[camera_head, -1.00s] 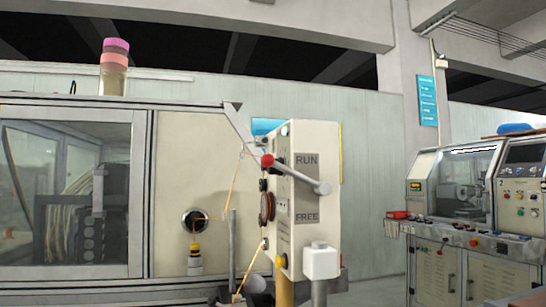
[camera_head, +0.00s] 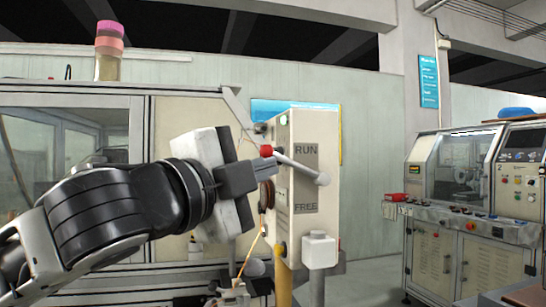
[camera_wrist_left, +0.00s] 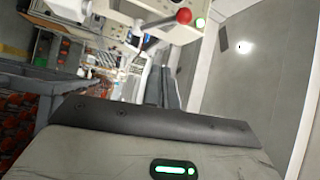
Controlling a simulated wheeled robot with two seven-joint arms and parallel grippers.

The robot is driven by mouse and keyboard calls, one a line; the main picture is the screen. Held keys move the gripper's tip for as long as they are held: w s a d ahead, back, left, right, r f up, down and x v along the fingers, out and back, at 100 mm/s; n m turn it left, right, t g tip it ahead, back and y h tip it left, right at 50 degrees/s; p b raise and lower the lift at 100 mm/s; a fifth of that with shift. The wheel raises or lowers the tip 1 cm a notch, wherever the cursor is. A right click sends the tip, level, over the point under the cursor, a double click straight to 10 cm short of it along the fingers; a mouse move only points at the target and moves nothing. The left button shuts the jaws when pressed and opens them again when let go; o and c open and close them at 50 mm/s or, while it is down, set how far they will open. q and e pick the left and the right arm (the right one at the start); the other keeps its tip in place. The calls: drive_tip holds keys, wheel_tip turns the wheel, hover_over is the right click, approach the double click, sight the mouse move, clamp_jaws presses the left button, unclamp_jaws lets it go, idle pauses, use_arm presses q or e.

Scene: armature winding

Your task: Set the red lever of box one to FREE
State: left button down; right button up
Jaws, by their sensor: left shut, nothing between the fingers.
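The cream box (camera_head: 302,230) stands upright, with a RUN label (camera_head: 306,151) high and a FREE label (camera_head: 306,208) low on its face. Its lever has a red ball (camera_head: 266,151) at the upper left end and a grey arm (camera_head: 299,168) sloping down right to a rounded end; the ball is near RUN height. My left gripper (camera_head: 281,176) is shut and empty, its tips just below and right of the ball in the head view; contact cannot be told. The red ball (camera_wrist_left: 184,16) also shows at the top of the left wrist view, beyond the fingers (camera_wrist_left: 166,90). My right gripper is out of view.
A glazed machine cabinet (camera_head: 122,125) stands behind my left arm. Another control machine (camera_head: 478,200) stands at right, with open floor between.

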sight(273, 151)
use_arm(q)
drive_tip(key=shift+s+a+r, duration=0.1)
drive_tip(key=shift+s+r, duration=0.1)
drive_tip(key=shift+r, duration=0.25)
drive_tip(key=shift+s+a+r, duration=0.1)
drive_tip(key=shift+s+r, duration=0.05)
drive_tip(key=shift+r, duration=0.25)
drive_tip(key=r+p+x, duration=0.1)
drive_tip(key=p+x, duration=0.2)
drive_tip(key=x, duration=0.7)
drive_tip(key=a, duration=0.1)
drive_tip(key=a+f, duration=0.1)
drive_tip(key=w+a+p, duration=0.1)
drive_tip(key=shift+a+f, duration=0.2)
drive_tip(key=shift+a, duration=0.2)
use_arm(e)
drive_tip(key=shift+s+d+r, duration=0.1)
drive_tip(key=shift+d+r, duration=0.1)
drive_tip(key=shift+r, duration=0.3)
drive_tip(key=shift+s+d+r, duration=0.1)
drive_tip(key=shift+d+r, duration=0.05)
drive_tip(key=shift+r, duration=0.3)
use_arm(q)
drive_tip(key=shift+f, duration=0.1)
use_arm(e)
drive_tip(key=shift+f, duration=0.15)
